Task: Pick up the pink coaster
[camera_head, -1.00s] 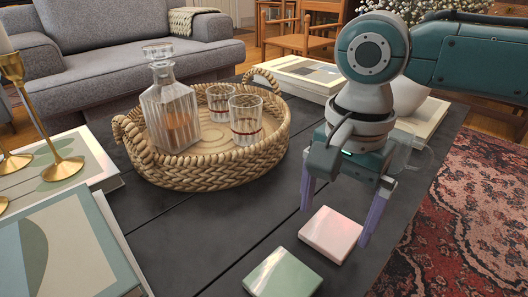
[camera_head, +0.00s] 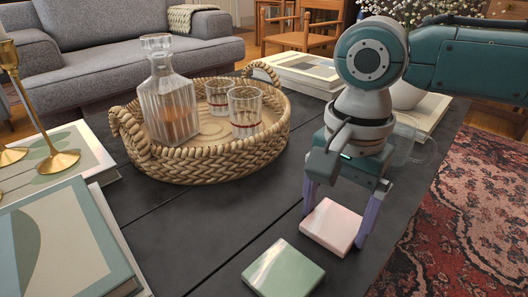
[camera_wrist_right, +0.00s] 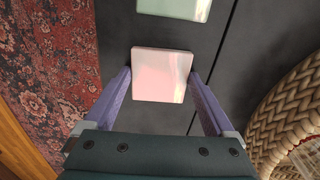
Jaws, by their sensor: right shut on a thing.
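The pink coaster (camera_head: 331,227) is a pale square block at the front right of the dark table. My right gripper (camera_head: 334,230) points down over it and is shut on it, with one purple finger against each of two opposite sides. The coaster looks level and at table height; I cannot tell whether it touches the table. In the right wrist view the pink coaster (camera_wrist_right: 161,76) sits between the two fingertips of the gripper (camera_wrist_right: 160,82). My left gripper is not in view.
A green coaster (camera_head: 283,268) lies just in front of the pink one, with a narrow gap. A woven tray (camera_head: 205,166) with a decanter (camera_head: 168,100) and glasses stands to the left. A clear glass mug (camera_head: 408,145) and books stand behind my right gripper. Books and candlesticks are at far left.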

